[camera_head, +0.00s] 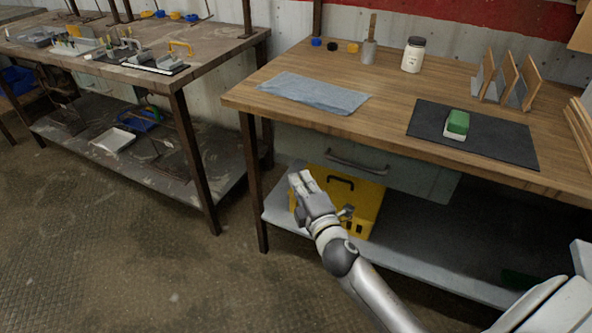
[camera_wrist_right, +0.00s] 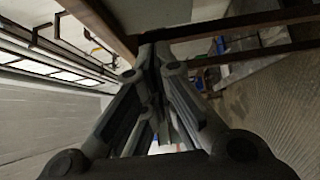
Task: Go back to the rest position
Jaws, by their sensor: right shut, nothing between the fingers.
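My right gripper (camera_head: 301,183) is shut and empty. In the head view it hangs in front of the right workbench (camera_head: 300,113), below the tabletop level and in front of a yellow toolbox (camera_head: 365,198), partly covering it. I cannot tell how far apart they are. In the right wrist view the gripper's dark fingers (camera_wrist_right: 158,120) are together with nothing between them. My left gripper shows in neither view.
The bench holds a blue cloth (camera_head: 314,93), a dark mat (camera_head: 473,134) with a green-and-white block (camera_head: 456,124), a white jar (camera_head: 413,55) and wooden dividers (camera_head: 508,74). A cluttered second bench (camera_head: 215,62) stands left. The floor (camera_head: 130,265) in front is clear.

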